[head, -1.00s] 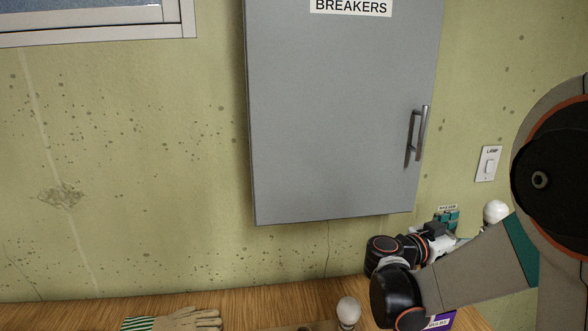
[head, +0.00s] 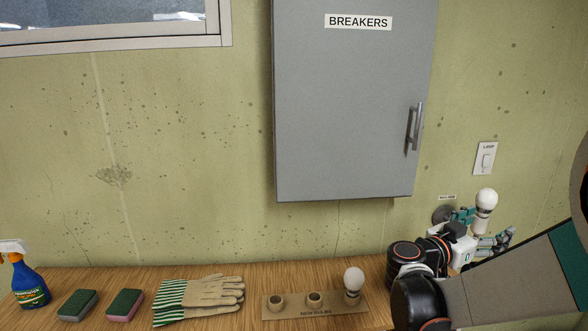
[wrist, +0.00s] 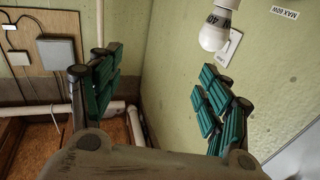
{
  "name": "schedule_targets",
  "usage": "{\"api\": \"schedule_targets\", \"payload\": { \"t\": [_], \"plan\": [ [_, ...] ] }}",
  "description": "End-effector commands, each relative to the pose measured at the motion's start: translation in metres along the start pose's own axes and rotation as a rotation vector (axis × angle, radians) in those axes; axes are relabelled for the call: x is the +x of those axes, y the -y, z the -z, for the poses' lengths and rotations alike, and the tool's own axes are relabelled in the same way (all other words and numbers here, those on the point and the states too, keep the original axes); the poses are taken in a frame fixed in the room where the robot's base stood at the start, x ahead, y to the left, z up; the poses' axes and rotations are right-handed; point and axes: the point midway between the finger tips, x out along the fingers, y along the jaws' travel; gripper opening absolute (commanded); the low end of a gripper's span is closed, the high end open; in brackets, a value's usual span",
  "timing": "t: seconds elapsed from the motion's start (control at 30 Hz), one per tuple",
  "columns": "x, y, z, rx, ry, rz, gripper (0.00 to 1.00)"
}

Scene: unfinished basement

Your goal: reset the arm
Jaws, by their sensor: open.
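My gripper (head: 482,230) is open and empty at the right of the head view, low in front of the wall. In the wrist view its two teal-padded fingers (wrist: 163,95) stand wide apart with nothing between the pads. A white bulb (head: 486,198) stands upright by the wall fixture (head: 442,214), just above the fingers in the head view. The bulb also shows at the top of the wrist view (wrist: 213,35), beyond the right finger, with a visible gap. Its base is partly cut off there.
The grey breaker cabinet (head: 350,110) hangs on the wall, with a lamp switch (head: 485,158) to its right. On the bench (head: 255,285) are a bulb holder (head: 335,307) with one bulb (head: 354,281), gloves (head: 205,295), two sponges (head: 78,305) (head: 124,305) and a spray bottle (head: 28,285).

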Motion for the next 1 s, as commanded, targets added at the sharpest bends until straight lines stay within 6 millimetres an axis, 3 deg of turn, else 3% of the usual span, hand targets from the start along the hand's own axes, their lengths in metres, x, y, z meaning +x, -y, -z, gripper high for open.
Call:
{"api": "schedule_targets", "payload": {
  "t": [0.37,0.47,0.63,0.73,0.83,1.0],
  "plan": [
    [-0.026,0.046,0.069,0.089,-0.119,0.310,0.71],
    [-0.045,0.064,0.090,0.110,-0.143,0.444,0.71],
    [-0.103,0.096,0.119,0.116,-0.129,0.761,0.71],
    [-0.145,0.106,0.119,0.085,-0.067,0.946,0.71],
    [-0.187,0.106,0.105,0.027,0.032,1.102,0.71],
    [-0.249,0.077,0.059,-0.121,0.272,1.273,0.71]
  ]
}}
